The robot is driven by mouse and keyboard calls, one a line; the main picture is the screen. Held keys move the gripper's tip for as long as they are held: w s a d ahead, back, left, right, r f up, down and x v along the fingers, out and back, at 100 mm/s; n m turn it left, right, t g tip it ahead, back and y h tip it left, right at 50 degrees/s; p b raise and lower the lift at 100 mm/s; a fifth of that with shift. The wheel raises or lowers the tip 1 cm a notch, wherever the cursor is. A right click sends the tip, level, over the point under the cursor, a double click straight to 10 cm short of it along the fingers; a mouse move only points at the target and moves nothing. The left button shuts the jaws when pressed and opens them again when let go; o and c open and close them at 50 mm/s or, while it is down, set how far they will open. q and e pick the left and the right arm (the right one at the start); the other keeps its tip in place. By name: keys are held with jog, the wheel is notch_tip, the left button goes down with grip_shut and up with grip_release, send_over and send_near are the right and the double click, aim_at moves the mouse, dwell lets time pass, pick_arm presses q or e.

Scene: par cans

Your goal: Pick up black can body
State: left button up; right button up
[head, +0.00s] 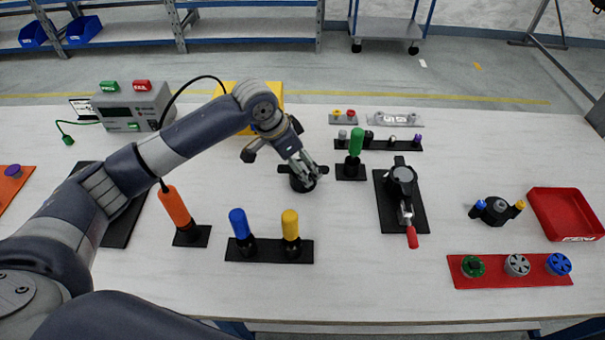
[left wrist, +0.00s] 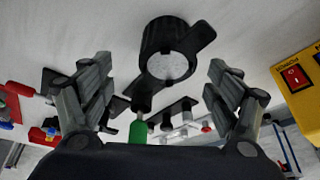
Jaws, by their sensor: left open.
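The black can body (head: 300,184) stands on the white table near the middle, a short cylinder with small tabs at its sides. My left gripper (head: 309,171) is just above it and partly covers it. In the left wrist view the can body (left wrist: 152,42) shows as a black ring with a grey inside and side tabs. It lies ahead of and between the two spread fingers of my left gripper (left wrist: 161,64), with clear gaps on both sides. The gripper is open and holds nothing. My right gripper is not in view.
A green-handled tool (head: 356,142) stands close to the can's right. A clamp fixture (head: 402,180) with a red handle is further right. Orange (head: 175,206), blue (head: 239,222) and yellow (head: 290,225) handles stand in front and left. A yellow box (head: 262,97) is behind.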

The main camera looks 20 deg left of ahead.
pick_arm(q)
jog(key=shift+w+d+f, duration=0.1)
jog(key=shift+f, duration=0.3)
jog(key=shift+w+f, duration=0.15)
jog(key=shift+f, duration=0.15)
jog(key=x, duration=0.2)
jog(key=a+x, duration=0.1)
jog(key=x, duration=0.1)
jog(key=shift+d+f+p, duration=0.1)
jog(key=shift+f+p, duration=0.2)
jog(key=shift+w+d+f, duration=0.1)
jog(key=shift+w+f, duration=0.1)
jog(key=shift+f, duration=0.1)
jog(key=c, duration=1.5)
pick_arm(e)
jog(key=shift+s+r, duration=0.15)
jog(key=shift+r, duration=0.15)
